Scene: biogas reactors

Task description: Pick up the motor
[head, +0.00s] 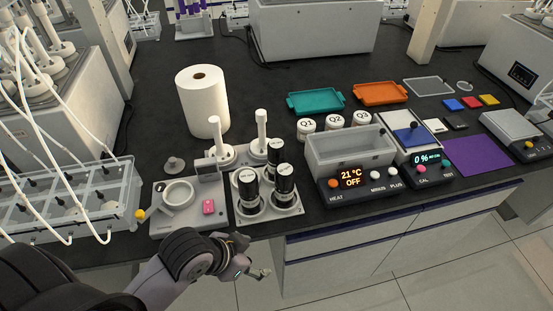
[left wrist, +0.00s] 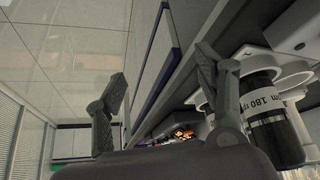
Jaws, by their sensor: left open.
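Several motors, black cylinders with white labels, stand upright in a grey holder (head: 265,217) on the dark bench. One motor (head: 248,188) is at front left, one (head: 285,182) at front right and one (head: 275,153) behind. In the left wrist view a motor (left wrist: 276,125) labelled "180 rp..." shows at the right, outside my fingers. My left gripper (head: 262,272) is in front of the bench edge, below and apart from the motors. In the wrist view its fingers (left wrist: 160,84) are spread with nothing between them. My right gripper is not in view.
A grey device with a round ring (head: 178,194) and pink button stands left of the holder. White posts (head: 262,132) stand close behind the motors. A heating bath (head: 347,152) is to the right, a paper roll (head: 203,102) behind. Clear tanks with tubes (head: 70,200) are at left.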

